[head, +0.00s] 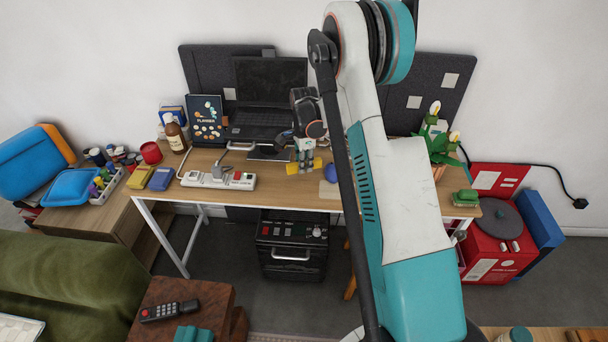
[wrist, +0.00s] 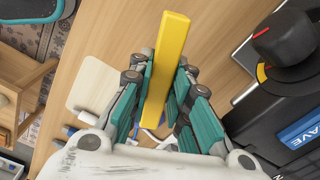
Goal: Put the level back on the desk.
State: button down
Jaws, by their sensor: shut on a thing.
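The level is a yellow bar (wrist: 168,60), shut between the teal finger pads of my gripper (wrist: 160,88) in the wrist view. Its far end sticks out past the fingertips. In the head view, my gripper (head: 304,158) points down over the middle of the desk (head: 275,182), and the yellow level (head: 294,168) shows on both sides of the fingers. The wood of the desk also shows under it in the wrist view (wrist: 115,55). I cannot tell whether the level touches the desk top.
A power strip (head: 217,181) lies left of the level. A laptop (head: 268,100) stands behind it. A pale square block (head: 329,190) with a blue item (head: 331,173) is just right. A green plant (head: 437,148) is farther right. The front desk strip before the level looks clear.

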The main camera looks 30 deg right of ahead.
aim_at(304, 179)
jog(key=shift+f+b, duration=0.65)
jog(key=shift+f, duration=1.45)
jog(key=shift+f, duration=0.25)
jog(key=c, duration=1.5)
grip_release()
jog(key=shift+r, duration=0.1)
notch_tip(304, 179, up, 12)
jog(key=p, duration=0.4)
jog(key=shift+r, duration=0.15)
